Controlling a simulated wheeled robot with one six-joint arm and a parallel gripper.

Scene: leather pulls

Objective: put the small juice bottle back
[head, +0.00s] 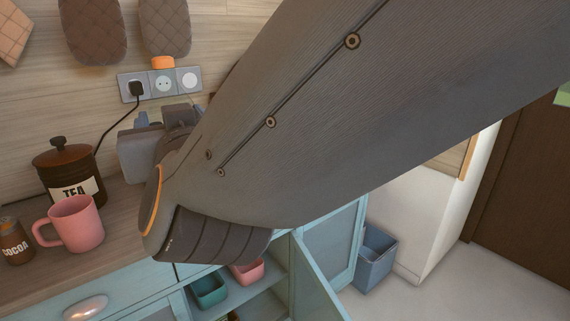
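I cannot make out the small juice bottle for sure. A small orange piece (163,62) shows at the top edge of the wall socket panel, and I cannot tell what it belongs to. My arm crosses the picture from the upper right and hides much of the counter. Grey parts at its far end, my gripper (150,146), show behind the arm over the counter. The fingertips are hidden, so I cannot tell whether they are open or hold anything. Below the arm, a light blue base cabinet stands open with its door (318,285) swung out.
A pink mug (76,223), a black tea canister (68,176) and a brown cocoa jar (14,242) stand on the wooden counter's left. A green bin (208,290) and a pink bin (248,272) sit in the cabinet. A blue-grey waste bin (376,262) stands on the floor.

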